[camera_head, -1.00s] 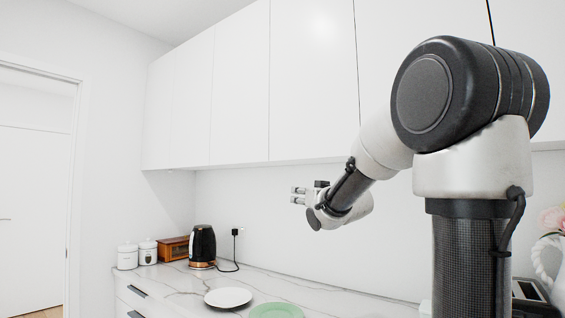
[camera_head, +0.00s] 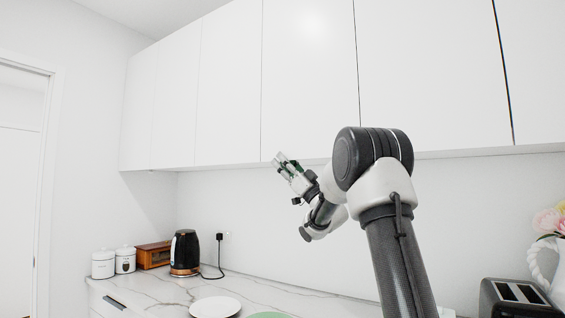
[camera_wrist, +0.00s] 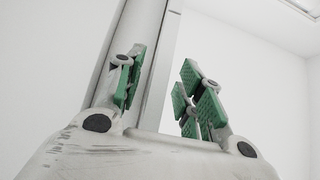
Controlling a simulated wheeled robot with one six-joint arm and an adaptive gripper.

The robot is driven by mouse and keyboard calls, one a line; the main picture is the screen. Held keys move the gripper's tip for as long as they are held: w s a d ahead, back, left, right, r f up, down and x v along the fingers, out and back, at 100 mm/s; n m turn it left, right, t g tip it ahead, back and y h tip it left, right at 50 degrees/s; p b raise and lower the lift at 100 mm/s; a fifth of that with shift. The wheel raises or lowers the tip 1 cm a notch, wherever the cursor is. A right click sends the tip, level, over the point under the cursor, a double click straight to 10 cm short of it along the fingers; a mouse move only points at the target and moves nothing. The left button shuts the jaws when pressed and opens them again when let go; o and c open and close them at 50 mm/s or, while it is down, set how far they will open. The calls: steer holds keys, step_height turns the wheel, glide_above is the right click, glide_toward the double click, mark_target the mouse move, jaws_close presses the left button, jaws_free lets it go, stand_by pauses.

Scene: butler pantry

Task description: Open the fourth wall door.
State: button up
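A row of plain white wall cabinet doors runs along the upper wall. Counted from the left, the fourth door (camera_head: 310,80) is shut, with thin seams on both sides and no handle showing. My gripper (camera_head: 282,163) is near this door's lower left corner in the head view; I cannot tell whether it touches. In the wrist view my gripper (camera_wrist: 162,92) is open, with green-padded fingers apart. A grey and white strip (camera_wrist: 158,60) passes behind the left finger and the gap; I cannot tell which cabinet part it is.
Below is a marble counter (camera_head: 255,288) with white canisters (camera_head: 103,264), a wooden box (camera_head: 154,255), a black kettle (camera_head: 185,252), a white plate (camera_head: 215,307) and a green plate (camera_head: 268,315). A toaster (camera_head: 515,298) and flowers (camera_head: 549,222) stand at right. A doorway opens at far left.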

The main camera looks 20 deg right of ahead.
steer(key=shift+w+a+r, duration=0.25)
steer(key=shift+w+r, duration=0.05)
steer(key=shift+r, duration=0.1)
jaws_close()
steer(key=shift+a, duration=0.1)
